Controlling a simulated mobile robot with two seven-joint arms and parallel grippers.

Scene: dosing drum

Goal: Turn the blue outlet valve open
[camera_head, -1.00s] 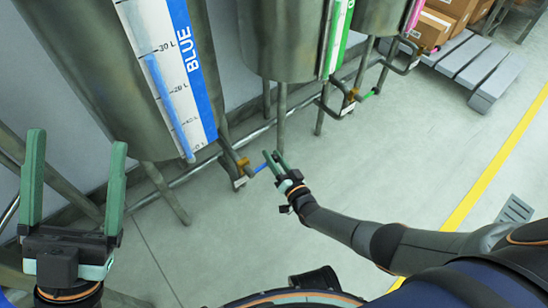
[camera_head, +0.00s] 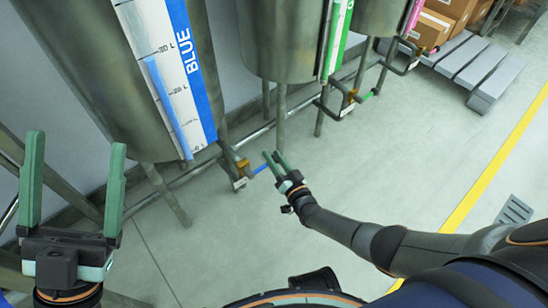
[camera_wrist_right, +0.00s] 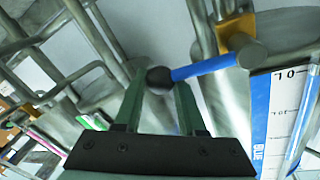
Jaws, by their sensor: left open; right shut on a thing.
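The blue outlet valve (camera_head: 261,169) is a short blue lever at the low outlet of the tank marked BLUE (camera_head: 150,70). In the right wrist view the blue lever (camera_wrist_right: 203,67) runs from a round pivot beside a yellow-brown valve body to a dark knob between my fingers. My right gripper (camera_head: 273,154) is at the lever's free end; in the wrist view its green fingers (camera_wrist_right: 160,85) are shut on that end, either side of the knob. My left gripper (camera_head: 76,140) is open and empty at the left, away from the valve.
A second tank (camera_head: 282,40) with a green-edged scale and another outlet valve (camera_head: 352,98) stands to the right. Pipes and tank legs (camera_head: 166,195) run behind the blue valve. A pallet (camera_head: 480,75) with boxes lies at the top right. The floor in front is clear.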

